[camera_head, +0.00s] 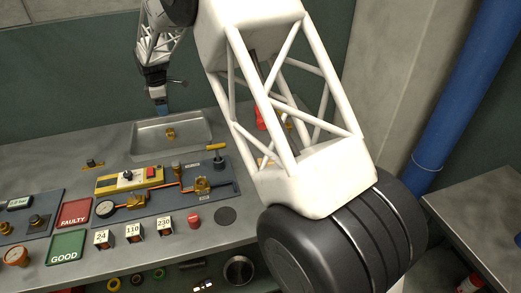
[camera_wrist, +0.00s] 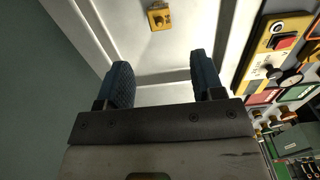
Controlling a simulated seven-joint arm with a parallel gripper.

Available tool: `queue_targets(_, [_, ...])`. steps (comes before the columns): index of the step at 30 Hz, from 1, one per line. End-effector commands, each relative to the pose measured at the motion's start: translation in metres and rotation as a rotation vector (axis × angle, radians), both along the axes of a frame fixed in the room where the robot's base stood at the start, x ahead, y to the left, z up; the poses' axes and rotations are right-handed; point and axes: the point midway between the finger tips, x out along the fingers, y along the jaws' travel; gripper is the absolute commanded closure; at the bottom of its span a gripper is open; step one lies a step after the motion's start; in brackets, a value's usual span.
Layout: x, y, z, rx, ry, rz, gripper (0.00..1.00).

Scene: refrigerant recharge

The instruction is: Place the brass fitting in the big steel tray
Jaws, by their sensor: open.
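The brass fitting (camera_head: 170,133) lies on the floor of the big steel tray (camera_head: 140,140) at the back of the bench. The fitting also shows in the wrist view (camera_wrist: 159,16), beyond my fingertips and apart from them. The pale tray (camera_wrist: 207,30) fills the middle of that view. My gripper (camera_head: 162,108) is above the back part of the tray. In the wrist view its two blue fingers (camera_wrist: 164,82) are spread wide with nothing between them.
A panel with a gauge (camera_head: 106,208) and a yellow unit (camera_head: 128,180) lies in front of the tray. Red FAULTY (camera_head: 74,213) and green GOOD (camera_head: 66,247) mats lie at the front left. My arm hides part of the bench's right side.

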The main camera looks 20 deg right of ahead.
Motion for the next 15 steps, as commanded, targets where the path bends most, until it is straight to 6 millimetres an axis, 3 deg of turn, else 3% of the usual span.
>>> queue_targets(8, [-0.019, -0.019, 0.024, 0.004, -0.012, -0.069, 0.39])
queue_targets(15, [-0.064, -0.056, 0.066, 0.011, -0.033, -0.217, 0.39])
